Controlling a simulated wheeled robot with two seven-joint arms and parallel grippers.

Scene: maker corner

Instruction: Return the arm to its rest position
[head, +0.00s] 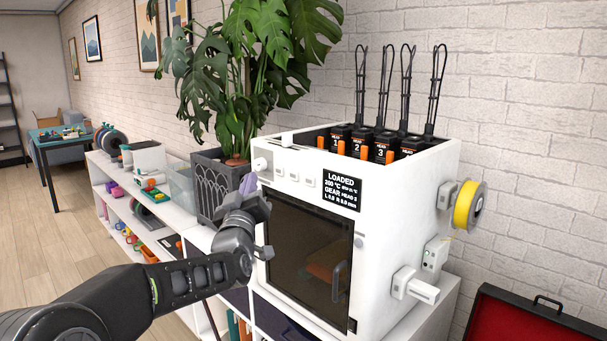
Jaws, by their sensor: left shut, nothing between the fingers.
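My left arm comes in from the lower left and reaches toward the middle of the picture. My left gripper (266,252) is shut and empty, just in front of the left edge of the white 3D printer (384,228). I cannot tell whether it touches the printer. The printer's dark door (308,255) is closed, and its display (342,188) reads "LOADED". My right gripper is not in view.
A potted plant (212,190) stands left of the printer on a white shelf unit (122,205). A yellow spool (468,205) sits on the printer's right side. A red-lined open case (530,318) is at the lower right. The wooden floor (50,255) at left is clear.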

